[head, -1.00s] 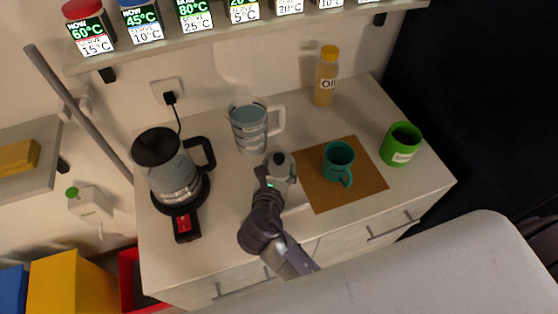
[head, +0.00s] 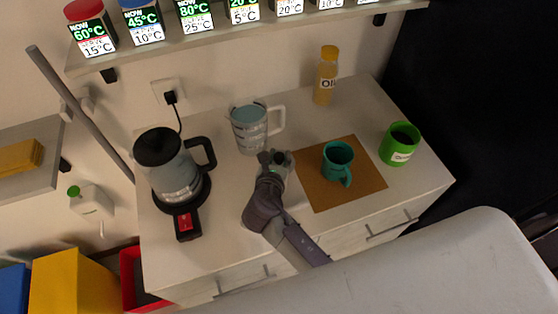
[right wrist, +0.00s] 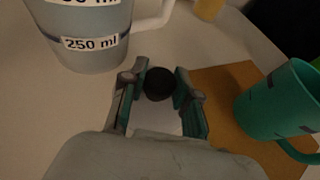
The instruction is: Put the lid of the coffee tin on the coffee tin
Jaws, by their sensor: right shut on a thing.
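The green tin (head: 400,144) stands upright at the right of the counter. Its top is open and dark inside, and its white label is too small to read surely. My right gripper (head: 275,160) is above the counter between the clear measuring jug and the brown mat. In the right wrist view its fingers (right wrist: 158,88) are shut on a dark round knob-like thing (right wrist: 158,83). A pale surface shows below the knob, between the fingers. I cannot tell surely whether this is the tin's lid. My left gripper is not in view.
A measuring jug (head: 249,130) stands just behind my right gripper. A teal mug (head: 338,163) stands on the brown mat (head: 318,196), between my gripper and the green tin. An oil bottle (head: 325,78) is at the back, a kettle (head: 175,170) at the left.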

